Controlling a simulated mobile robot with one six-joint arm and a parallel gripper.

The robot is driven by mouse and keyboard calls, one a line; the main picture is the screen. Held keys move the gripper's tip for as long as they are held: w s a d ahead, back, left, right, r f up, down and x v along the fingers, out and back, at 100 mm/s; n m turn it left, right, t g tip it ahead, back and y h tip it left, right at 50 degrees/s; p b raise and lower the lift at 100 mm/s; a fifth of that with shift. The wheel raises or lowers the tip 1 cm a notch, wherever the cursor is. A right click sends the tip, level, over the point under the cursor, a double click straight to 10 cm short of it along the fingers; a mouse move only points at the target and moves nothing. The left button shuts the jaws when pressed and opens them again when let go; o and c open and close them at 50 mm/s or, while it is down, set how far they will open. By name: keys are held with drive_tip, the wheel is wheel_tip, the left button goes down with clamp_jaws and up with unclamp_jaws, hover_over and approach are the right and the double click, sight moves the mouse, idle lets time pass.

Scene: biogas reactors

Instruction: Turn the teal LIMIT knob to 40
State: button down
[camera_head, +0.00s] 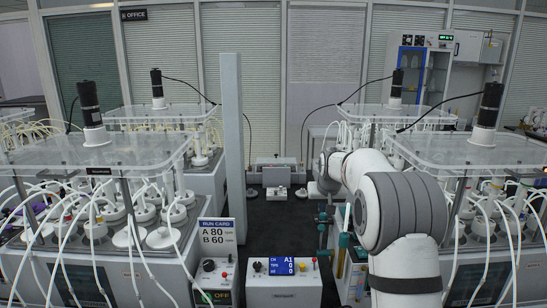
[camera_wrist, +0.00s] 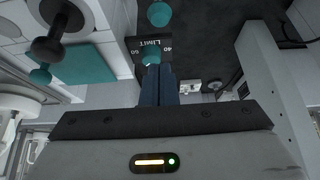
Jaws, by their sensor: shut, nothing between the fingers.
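The teal LIMIT knob (camera_wrist: 151,57) is in the upper middle of the wrist view, in front of a dark label plate (camera_wrist: 155,44). The plate reads LIMIT upside down, with a number at each side; the right one looks like 40. No pointer on the knob can be made out. My gripper (camera_wrist: 157,68) has its two dark blue fingers together and empty. The fingertips are right at the knob and overlap its lower edge; I cannot tell whether they touch it. In the head view my arm hides the gripper, and the knob cannot be picked out.
A second teal knob (camera_wrist: 160,13) is above the plate. A black ball-ended handle (camera_wrist: 47,49) and a teal panel (camera_wrist: 88,64) are at the left. A grey post (camera_wrist: 275,75) stands at the right. Reactor benches flank the dark aisle in the head view, with a control box (camera_head: 284,280) in front.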

sight(327, 221)
drive_tip(key=shift+f+b, duration=1.15)
drive_tip(key=shift+f, duration=0.85)
drive_tip(key=shift+w+d, duration=0.15)
drive_tip(key=shift+w, duration=0.05)
drive_tip(key=shift+d, duration=0.35)
drive_tip(key=shift+d+r, duration=0.1)
drive_tip(key=shift+d, duration=0.6)
